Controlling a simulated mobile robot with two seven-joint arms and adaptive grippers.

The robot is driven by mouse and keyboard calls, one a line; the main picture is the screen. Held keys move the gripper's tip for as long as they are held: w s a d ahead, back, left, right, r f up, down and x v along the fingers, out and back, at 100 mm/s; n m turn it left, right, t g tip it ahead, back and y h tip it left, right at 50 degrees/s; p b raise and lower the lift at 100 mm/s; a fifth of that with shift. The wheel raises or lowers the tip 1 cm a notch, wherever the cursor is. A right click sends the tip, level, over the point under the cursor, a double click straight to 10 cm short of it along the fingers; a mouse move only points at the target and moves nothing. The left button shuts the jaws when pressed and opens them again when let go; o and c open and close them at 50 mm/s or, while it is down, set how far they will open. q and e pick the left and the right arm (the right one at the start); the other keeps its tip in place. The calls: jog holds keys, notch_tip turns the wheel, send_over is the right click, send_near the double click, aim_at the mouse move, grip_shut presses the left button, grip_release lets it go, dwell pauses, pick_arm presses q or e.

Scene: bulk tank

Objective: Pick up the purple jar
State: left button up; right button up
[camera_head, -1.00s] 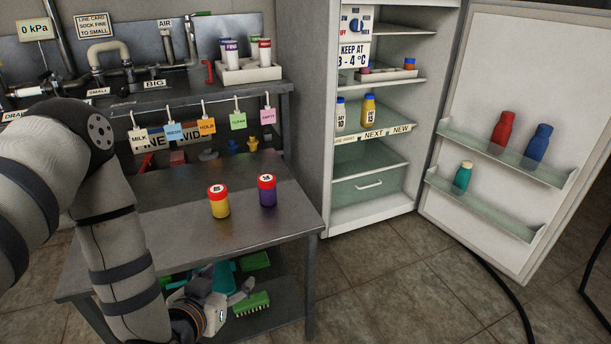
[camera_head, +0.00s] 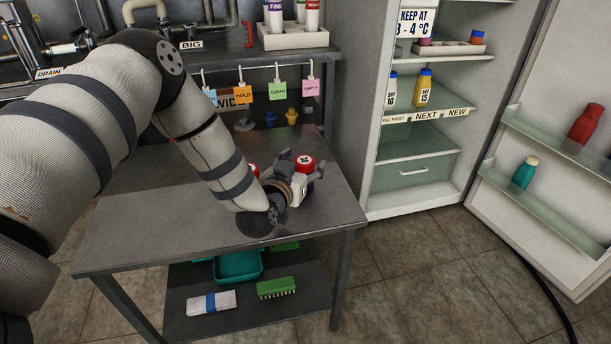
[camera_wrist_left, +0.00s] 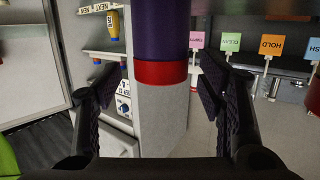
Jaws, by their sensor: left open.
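The purple jar stands on the metal table (camera_head: 190,235); in the head view its red lid (camera_head: 304,162) shows, while my gripper hides most of its body. In the left wrist view, which is upside down, the purple jar (camera_wrist_left: 160,35) shows large, with its red lid downward in the picture. My left gripper (camera_head: 301,167) is open around or just before the jar, with one finger on each side in the wrist view (camera_wrist_left: 160,85). A gap shows on both sides of the jar. My right gripper is not in view.
A second red lid (camera_head: 254,169), on the yellow jar, sits close behind my left forearm. A rack with hanging tags (camera_head: 278,88) is behind the table. The open fridge (camera_head: 415,170) stands to the right. The table's front left is clear.

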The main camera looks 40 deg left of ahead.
pick_arm(q)
jog(key=shift+x, duration=0.85)
jog(key=c, duration=1.4)
jog(key=shift+o, duration=0.2)
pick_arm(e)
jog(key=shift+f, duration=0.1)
pick_arm(q)
jog(key=shift+r, duration=0.25)
notch_tip(320, 180, up, 3)
jog(key=shift+r+p, duration=0.1)
jog(key=shift+p, duration=0.4)
jog(key=s+d+r+p, duration=0.3)
jog(key=s+d+r, duration=0.5)
jog(key=s, duration=0.3)
jog(key=shift+s+r, duration=0.35)
jog(key=shift+r, duration=0.3)
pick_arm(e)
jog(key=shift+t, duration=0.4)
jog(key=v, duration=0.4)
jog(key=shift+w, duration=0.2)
